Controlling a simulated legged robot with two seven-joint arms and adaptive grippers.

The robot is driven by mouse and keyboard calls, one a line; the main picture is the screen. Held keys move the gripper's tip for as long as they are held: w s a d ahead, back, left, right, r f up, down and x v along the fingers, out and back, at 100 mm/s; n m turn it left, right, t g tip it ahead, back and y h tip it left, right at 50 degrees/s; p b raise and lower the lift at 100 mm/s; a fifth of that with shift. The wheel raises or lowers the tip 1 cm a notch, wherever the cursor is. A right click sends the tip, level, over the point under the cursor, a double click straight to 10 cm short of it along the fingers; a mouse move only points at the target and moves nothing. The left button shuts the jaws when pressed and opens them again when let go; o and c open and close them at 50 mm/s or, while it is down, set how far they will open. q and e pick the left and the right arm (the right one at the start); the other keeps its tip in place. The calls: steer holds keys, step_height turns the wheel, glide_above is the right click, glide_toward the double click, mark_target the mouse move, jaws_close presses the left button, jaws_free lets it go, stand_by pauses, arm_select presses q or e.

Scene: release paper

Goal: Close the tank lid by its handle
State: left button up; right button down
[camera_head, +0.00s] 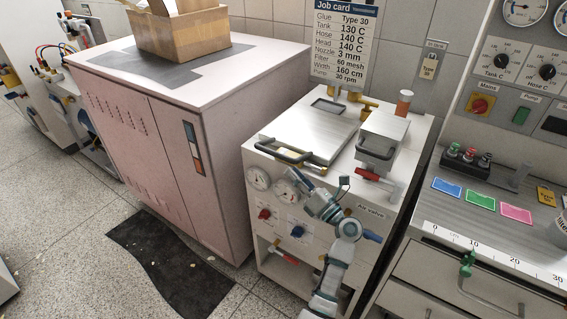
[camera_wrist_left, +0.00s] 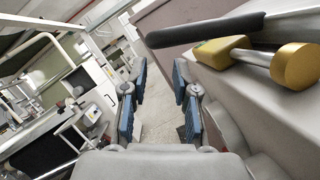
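The tank lid (camera_head: 312,133) is a silver plate lying about flat on top of the white glue machine (camera_head: 262,222). Its black bar handle (camera_head: 283,153) runs along the front edge, and the handle shows dark and close in the left wrist view (camera_wrist_left: 205,29). A brass latch (camera_wrist_left: 225,50) sits just under it. My left gripper (camera_head: 300,182) is in front of the machine, just below the handle and apart from it. In the left wrist view its blue-padded fingers (camera_wrist_left: 159,95) are spread with nothing between them. My right gripper is out of view.
A second black handle (camera_head: 376,152) and red lever (camera_head: 368,174) are right of the lid. Gauges (camera_head: 272,182) and knobs are on the front panel. A pink cabinet (camera_head: 160,150) stands left, a control bench (camera_head: 500,215) right.

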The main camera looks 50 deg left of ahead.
arm_select(q)
steer(key=v, duration=0.4)
steer(key=shift+d+f, duration=0.1)
steer(key=shift+d, duration=0.2)
steer(key=shift+a, duration=0.1)
